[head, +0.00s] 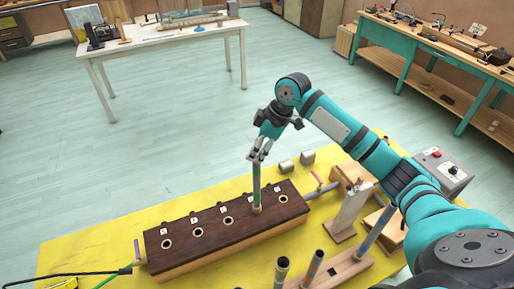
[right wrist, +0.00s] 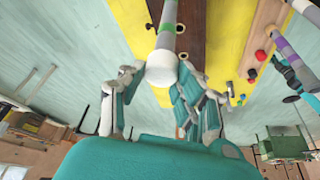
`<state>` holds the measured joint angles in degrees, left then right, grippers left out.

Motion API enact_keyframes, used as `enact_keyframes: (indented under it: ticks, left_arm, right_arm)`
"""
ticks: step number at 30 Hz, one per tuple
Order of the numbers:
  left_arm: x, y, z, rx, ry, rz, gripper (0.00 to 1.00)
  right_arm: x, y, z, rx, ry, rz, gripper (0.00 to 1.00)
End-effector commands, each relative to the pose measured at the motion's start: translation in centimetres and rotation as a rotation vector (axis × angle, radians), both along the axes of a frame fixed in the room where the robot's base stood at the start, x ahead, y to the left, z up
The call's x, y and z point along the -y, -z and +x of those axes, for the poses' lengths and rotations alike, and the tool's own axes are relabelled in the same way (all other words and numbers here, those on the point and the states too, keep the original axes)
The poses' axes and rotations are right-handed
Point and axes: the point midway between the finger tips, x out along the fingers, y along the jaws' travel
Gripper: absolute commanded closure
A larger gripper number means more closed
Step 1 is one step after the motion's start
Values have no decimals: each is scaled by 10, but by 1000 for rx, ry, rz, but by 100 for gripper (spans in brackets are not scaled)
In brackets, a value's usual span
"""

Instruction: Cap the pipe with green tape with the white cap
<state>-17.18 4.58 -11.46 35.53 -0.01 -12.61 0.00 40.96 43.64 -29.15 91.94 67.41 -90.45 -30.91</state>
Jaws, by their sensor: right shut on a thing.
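My right gripper (head: 259,152) is shut on the white cap (right wrist: 161,70), with a finger on each side of it. The cap sits at the end of the grey pipe with green tape (head: 256,185), in line with it. The pipe's green band (right wrist: 167,28) shows just beyond the cap in the right wrist view. I cannot tell how far the cap is pushed on. My left gripper is not in view.
Several pipes (head: 314,265) stand in a wooden rack at the front right. A control box (head: 443,170) with a red button stands at the right. The block's other holes are empty.

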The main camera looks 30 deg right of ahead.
Motion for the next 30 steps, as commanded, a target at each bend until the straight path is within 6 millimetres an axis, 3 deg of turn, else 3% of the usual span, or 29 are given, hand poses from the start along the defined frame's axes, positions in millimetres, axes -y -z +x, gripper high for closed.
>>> enact_keyframes:
  ticks: [5, 6, 12, 23, 30]
  left_arm:
    - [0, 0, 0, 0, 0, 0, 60]
    - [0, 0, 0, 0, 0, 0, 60]
    - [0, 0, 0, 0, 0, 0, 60]
    - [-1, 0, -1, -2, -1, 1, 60]
    - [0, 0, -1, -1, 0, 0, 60]
  right_arm:
    - [0, 3, -1, -6, -1, -1, 82]
    - [0, 3, -1, -6, -1, -2, 66]
    - [0, 3, -1, -5, 0, -2, 40]
    - [2, -5, -1, -1, 1, -1, 40]
    - [16, -45, -9, 2, 1, -2, 40]
